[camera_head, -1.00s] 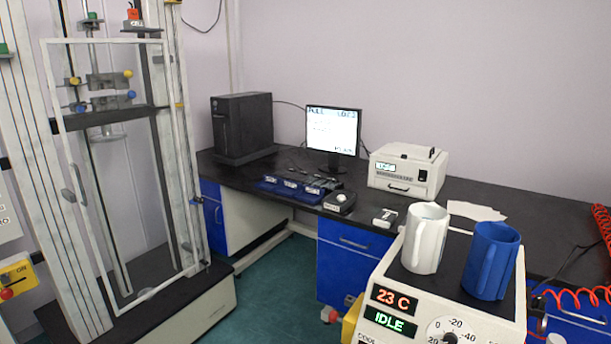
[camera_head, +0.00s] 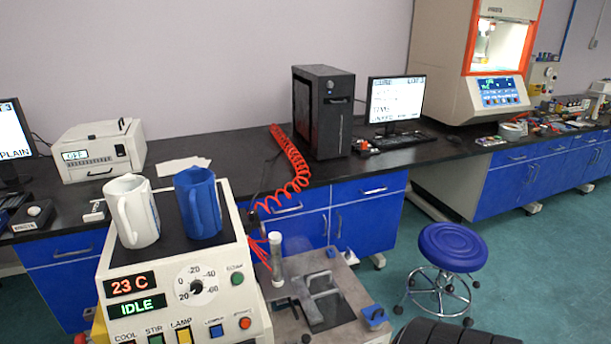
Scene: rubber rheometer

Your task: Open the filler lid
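No part marked as a filler lid can be made out. A cream bath unit (camera_head: 220,285) stands at the front left, with displays reading 23 C and IDLE, a dial and several buttons. A white mug (camera_head: 134,213) and a blue mug (camera_head: 198,203) stand upright on its dark top (camera_head: 168,208). They hide part of that top, and I cannot tell whether it holds a lid. Neither of my grippers is in view.
A grey bench plate (camera_head: 345,290) with a metal fixture and an upright clear tube (camera_head: 276,262) is right of the bath. A blue stool (camera_head: 446,248) stands on the open green floor. A coiled red hose (camera_head: 290,160) lies on the dark counter.

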